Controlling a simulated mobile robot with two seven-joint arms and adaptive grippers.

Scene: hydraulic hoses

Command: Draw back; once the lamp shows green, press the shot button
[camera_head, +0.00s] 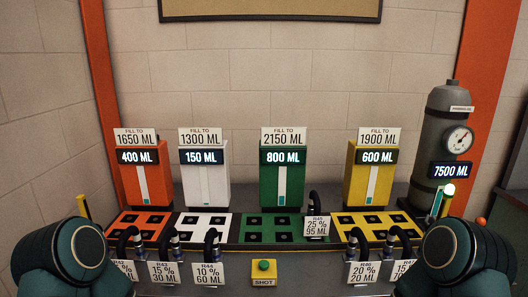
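The shot button (264,265) is a small green dome on a yellow box, centred on the front of the bench above a "SHOT" label. The cylinder carries a gauge and a display reading 7500 ML. Only rounded dark teal links of my two arms show, at the lower left and lower right corners. Neither gripper is visible. Nothing of mine touches the button or covers it.
Orange (142,183), white (205,185), green (282,183) and yellow (369,183) tanks stand behind matching socket panels. Several tagged black hoses line the front edge. A hose tagged R45 (316,226) stands at the green panel's right side. Space around the button is clear.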

